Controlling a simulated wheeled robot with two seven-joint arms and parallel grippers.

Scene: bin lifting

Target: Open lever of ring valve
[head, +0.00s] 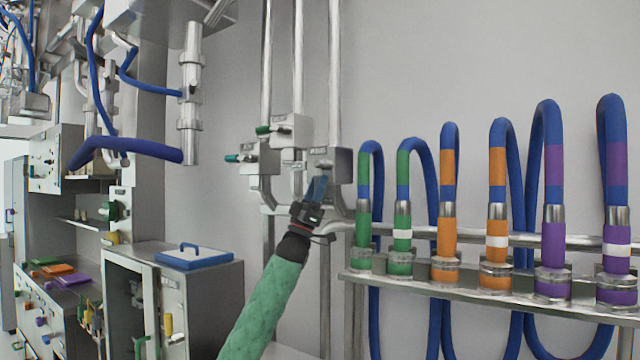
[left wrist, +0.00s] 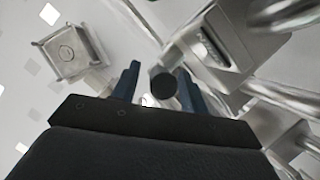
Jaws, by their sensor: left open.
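Three grey valve boxes sit on the vertical steel pipes in the head view. The left box (head: 262,160) has a teal lever (head: 235,157), and the upper box (head: 293,128) has a green lever (head: 264,130). My left gripper (head: 317,188) is at the right box (head: 341,160), with blue fingers pointing up and covering part of its front. In the left wrist view the open fingers (left wrist: 158,80) stand on either side of a dark round knob (left wrist: 162,85). I cannot tell whether they touch it. Which valve is the ring valve is not clear. My right gripper is not in view.
Several blue hoses with green, orange and purple bands stand on a metal rack (head: 400,278) at the right. A grey cabinet (head: 215,290) with a blue lid (head: 193,258) stands at the lower left. A blue hose (head: 125,148) hangs at the upper left.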

